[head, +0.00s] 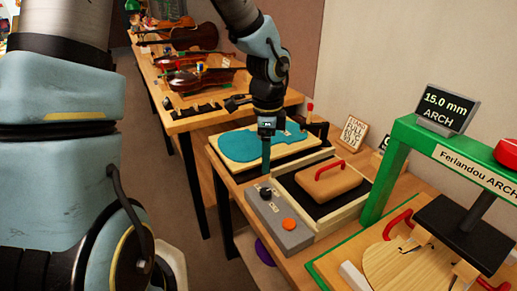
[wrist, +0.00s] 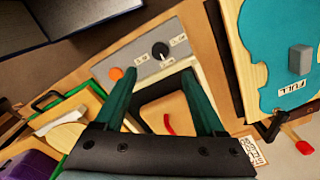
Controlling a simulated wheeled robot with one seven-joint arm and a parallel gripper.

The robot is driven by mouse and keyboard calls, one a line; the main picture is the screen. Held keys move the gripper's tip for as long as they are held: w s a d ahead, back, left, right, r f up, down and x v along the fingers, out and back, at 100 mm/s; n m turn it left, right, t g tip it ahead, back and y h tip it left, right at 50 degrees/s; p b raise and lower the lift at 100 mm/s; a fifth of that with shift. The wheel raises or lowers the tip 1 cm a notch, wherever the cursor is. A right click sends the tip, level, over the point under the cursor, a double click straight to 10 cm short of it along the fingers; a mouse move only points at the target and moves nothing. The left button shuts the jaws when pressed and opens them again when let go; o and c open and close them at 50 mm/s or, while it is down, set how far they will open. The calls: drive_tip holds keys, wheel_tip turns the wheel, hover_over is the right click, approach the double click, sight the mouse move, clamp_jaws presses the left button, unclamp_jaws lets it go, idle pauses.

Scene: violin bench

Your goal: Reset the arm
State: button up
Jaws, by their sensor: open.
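My gripper (head: 266,170) hangs fingers-down from my arm above the bench, near a grey control box. In the wrist view my gripper (wrist: 160,72) shows two dark teal fingers spread apart with nothing between them. The control box (head: 266,207) has an orange button (head: 289,224) and a black knob (wrist: 160,50), both seen between or beyond the fingers. Just right of the box, a tan block with a red handle (head: 328,183) lies in a dark, wood-edged tray (head: 353,207). I cannot tell the exact height of the fingertips above the box.
A teal violin-shaped plate (head: 250,146) lies on a board behind my gripper. A green frame (head: 382,180) with a "15.0 mm ARCH" display (head: 446,107) stands at right. Violins (head: 200,78) and tools lie on the far bench. A small sign (head: 353,132) stands by the wall.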

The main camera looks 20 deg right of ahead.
drive_tip(key=a+r+n, duration=0.2)
drive_tip(key=a+n, duration=0.8)
drive_tip(key=a, duration=0.3)
drive_tip(key=a+r+n+t, duration=0.1)
drive_tip(key=a+r+n, duration=0.1)
drive_tip(key=a+n, duration=0.9)
drive_tip(key=shift+w+a+r+n+t, duration=0.3)
drive_tip(key=shift+w+a, duration=0.15)
drive_tip(key=shift+a, duration=0.55)
drive_tip(key=shift+c, duration=0.2)
